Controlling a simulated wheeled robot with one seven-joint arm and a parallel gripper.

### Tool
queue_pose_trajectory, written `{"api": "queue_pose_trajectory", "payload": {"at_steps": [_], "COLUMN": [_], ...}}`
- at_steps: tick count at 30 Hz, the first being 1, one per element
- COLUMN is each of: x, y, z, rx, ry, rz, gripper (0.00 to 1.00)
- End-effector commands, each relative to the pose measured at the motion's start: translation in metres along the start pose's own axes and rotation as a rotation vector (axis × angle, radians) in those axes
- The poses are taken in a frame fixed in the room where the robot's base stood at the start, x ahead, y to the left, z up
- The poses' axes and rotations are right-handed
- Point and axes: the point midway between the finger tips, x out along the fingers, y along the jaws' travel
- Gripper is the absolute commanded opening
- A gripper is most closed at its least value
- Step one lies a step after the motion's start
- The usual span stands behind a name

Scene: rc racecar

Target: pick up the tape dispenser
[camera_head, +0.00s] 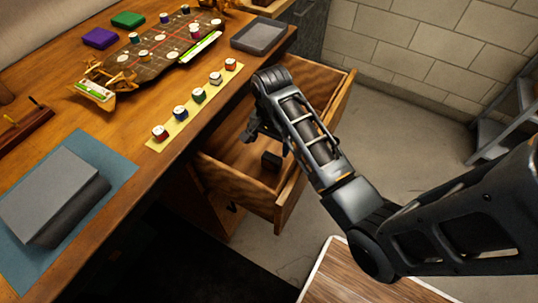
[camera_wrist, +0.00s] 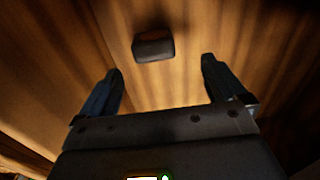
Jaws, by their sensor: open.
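A small dark block-like object (camera_head: 271,161), which may be the tape dispenser, lies on the floor of the open wooden drawer (camera_head: 290,204). In the wrist view the dark object (camera_wrist: 153,44) sits beyond my fingertips, a little left of the middle between them. It is too dark to make out its details. My gripper (camera_wrist: 158,80) is open and empty, with the two fingers apart and pointing into the drawer. In the head view my gripper (camera_head: 256,133) is over the drawer, up and left of the object, and partly hidden by my wrist.
The wooden desk (camera_head: 145,172) stands left of the drawer. It bears a yellow strip (camera_head: 186,125) with several small jars, a game board (camera_head: 160,48), a grey tray (camera_head: 259,36) and a grey box (camera_head: 50,195). The drawer walls surround the object.

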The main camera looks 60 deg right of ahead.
Motion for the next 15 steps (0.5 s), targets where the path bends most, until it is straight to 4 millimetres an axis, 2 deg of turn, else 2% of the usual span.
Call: {"api": "queue_pose_trajectory", "payload": {"at_steps": [11,15], "x": [0.032,0.05], "y": [0.005,0.01], "z": [0.005,0.004], "rx": [0.017,0.018], "ry": [-0.015,-0.016], "rz": [0.03,0.03], "gripper": [0.98,0.98]}}
